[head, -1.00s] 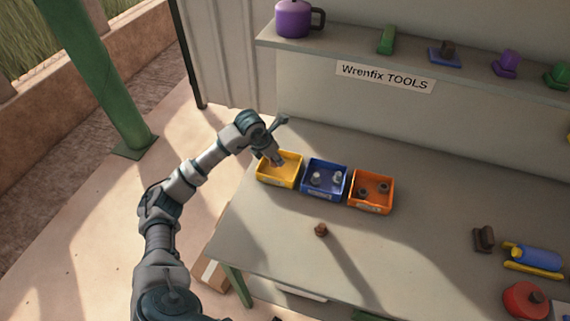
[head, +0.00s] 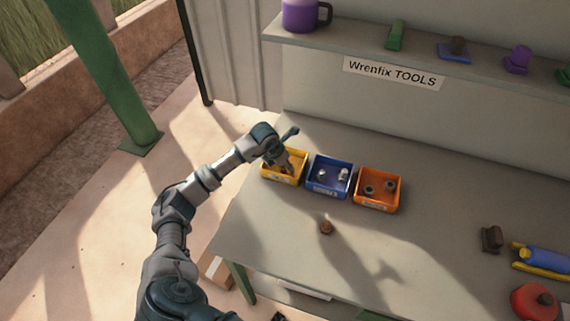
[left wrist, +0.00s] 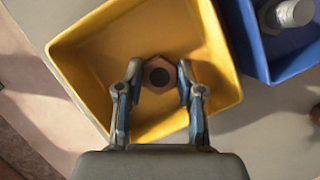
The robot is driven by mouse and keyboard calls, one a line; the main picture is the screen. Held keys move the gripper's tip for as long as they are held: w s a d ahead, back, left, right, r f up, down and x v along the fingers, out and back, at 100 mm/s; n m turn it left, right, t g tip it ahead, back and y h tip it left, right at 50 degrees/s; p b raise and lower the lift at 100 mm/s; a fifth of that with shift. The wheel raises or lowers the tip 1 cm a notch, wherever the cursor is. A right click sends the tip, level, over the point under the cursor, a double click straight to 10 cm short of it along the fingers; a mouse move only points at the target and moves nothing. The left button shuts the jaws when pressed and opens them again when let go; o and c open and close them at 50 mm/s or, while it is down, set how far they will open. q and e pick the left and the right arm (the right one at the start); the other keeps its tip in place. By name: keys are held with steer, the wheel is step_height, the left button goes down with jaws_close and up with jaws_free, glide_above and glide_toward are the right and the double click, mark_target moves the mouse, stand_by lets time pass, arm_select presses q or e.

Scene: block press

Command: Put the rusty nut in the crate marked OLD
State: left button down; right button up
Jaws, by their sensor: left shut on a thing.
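My left gripper (head: 287,164) is at the yellow crate (head: 283,182), pointing down into it. In the left wrist view the gripper (left wrist: 158,72) is shut on a brown hexagonal nut (left wrist: 160,77) with a dark hole, seen against the inside of the yellow crate (left wrist: 85,52). I cannot tell whether the nut touches the crate floor. A second small reddish-brown piece (head: 326,227) stands on the bench in front of the crates. The blue crate (head: 328,190) holds shiny metal pieces, and the orange crate (head: 377,205) holds darker ones. The crate labels are too small to read. My right gripper is not in view.
The bench (head: 300,255) is clear around the small piece. A dark brown block (head: 492,238), a blue-and-yellow device (head: 541,258) and a red round thing (head: 533,302) stand at the right. A shelf (head: 370,51) with a purple mug (head: 301,14) runs along the back.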

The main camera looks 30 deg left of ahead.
arm_select(q)
steer(key=shift+a, duration=0.15)
steer(key=c, duration=1)
jaws_free()
steer(key=shift+f, duration=0.1)
steer(key=shift+o, duration=1.4)
steer(key=shift+a, duration=0.1)
steer(key=v, duration=1.2)
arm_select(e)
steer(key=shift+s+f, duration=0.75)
arm_select(q)
steer(key=shift+p, duration=0.3)
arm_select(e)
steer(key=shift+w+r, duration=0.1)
